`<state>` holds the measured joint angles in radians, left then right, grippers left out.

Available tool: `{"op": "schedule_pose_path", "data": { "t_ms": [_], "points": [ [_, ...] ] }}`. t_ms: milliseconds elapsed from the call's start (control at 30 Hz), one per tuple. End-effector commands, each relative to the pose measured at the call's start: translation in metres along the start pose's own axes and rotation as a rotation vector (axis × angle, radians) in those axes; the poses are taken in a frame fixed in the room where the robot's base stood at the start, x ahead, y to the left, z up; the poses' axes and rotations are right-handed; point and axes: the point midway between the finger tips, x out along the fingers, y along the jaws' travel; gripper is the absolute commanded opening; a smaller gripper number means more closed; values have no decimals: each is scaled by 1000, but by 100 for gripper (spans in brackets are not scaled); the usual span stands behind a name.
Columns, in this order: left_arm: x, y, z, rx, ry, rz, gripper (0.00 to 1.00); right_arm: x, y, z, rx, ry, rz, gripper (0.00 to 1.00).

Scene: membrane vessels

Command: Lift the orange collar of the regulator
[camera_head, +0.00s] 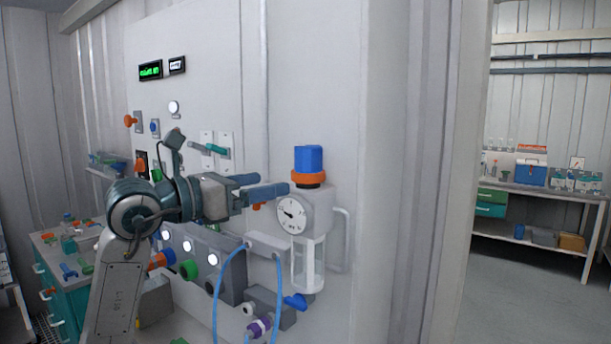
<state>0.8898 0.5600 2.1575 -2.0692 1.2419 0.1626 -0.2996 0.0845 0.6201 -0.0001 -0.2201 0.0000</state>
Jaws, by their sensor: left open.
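The regulator (318,205) is a white unit on the wall panel, with a blue knob (308,159) on top and a round gauge (292,215) on its front. Its orange collar (308,177) is a ring just below the blue knob, with a dark band under it. My left gripper (285,184) comes in from the left with its blue fingers pointing right. The fingertips are beside the collar and slightly lower in the picture. The gripper is open, with nothing seen between its fingers. I cannot tell whether a fingertip touches the regulator. My right gripper does not show.
Blue hoses (217,300) loop below the regulator, near a purple fitting (259,326). A cluttered teal cabinet (60,285) stands at left. A bench (540,190) stands in the room at right, with open floor before it.

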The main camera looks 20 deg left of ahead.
Motion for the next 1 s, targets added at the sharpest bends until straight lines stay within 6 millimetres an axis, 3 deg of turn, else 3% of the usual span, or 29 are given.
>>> {"op": "schedule_pose_path", "data": {
  "t_ms": [267, 800, 1000],
  "points": [
    [11, 7, 5, 12, 20, 33, 80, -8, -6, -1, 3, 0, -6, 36],
    [87, 9, 4, 10, 20, 31, 80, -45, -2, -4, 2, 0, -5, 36],
    [103, 10, 1, 14, 21, 32, 80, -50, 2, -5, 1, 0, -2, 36]
  ]
}}
